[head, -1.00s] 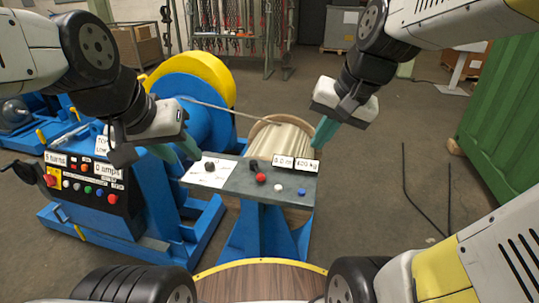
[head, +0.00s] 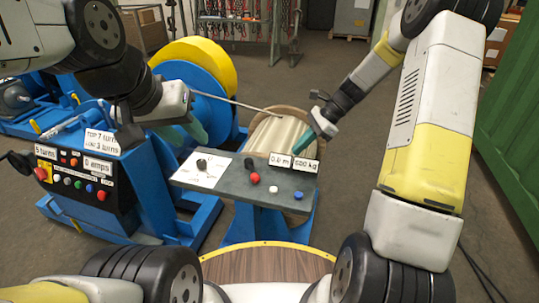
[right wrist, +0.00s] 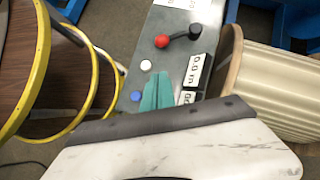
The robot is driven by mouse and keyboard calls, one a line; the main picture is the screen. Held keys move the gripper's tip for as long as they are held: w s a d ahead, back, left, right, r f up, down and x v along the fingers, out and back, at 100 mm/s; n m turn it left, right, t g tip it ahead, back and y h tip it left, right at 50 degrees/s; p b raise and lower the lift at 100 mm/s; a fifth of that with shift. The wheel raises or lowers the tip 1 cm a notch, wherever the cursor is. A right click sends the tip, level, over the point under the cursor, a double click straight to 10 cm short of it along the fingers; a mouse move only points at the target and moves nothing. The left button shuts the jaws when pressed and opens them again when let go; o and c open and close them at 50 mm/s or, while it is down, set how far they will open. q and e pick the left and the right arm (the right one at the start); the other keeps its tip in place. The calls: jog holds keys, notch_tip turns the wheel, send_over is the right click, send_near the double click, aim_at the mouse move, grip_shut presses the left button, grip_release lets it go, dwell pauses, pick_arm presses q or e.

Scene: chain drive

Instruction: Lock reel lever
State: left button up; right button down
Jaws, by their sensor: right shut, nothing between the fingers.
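A black knob (head: 201,164) sits on the panel's white sheet. My right gripper (head: 321,126) is beyond the panel's right end, beside the cream drum (head: 277,133).
White and blue buttons (head: 298,195) and two small readouts (head: 306,164) are on the panel. A blue machine with a yellow-rimmed reel (head: 215,60) and a button box (head: 85,180) stands at left. A green container (head: 508,110) is at right. Floor behind the drum is clear.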

jog(key=shift+w+d+f+m+y, duration=0.15)
jog(key=shift+w+f+m, duration=0.15)
jog(key=shift+f, duration=0.2)
jog(key=shift+w+a+f+m+y, duration=0.1)
jog(key=shift+w+f+m+y, duration=0.1)
jog(key=shift+w+f, duration=0.2)
jog(key=shift+f, duration=0.15)
jog(key=x, duration=1)
jog(key=shift+s+f, duration=0.1)
jog(key=shift+s, duration=0.1)
jog(key=shift+s+a+f, duration=0.1)
jog(key=shift+a+f, duration=0.05)
jog(key=shift+a, duration=1.05)
jog(key=shift+a+f, duration=0.1)
jog(key=shift+a, duration=0.55)
jog(key=shift+a, duration=0.1)
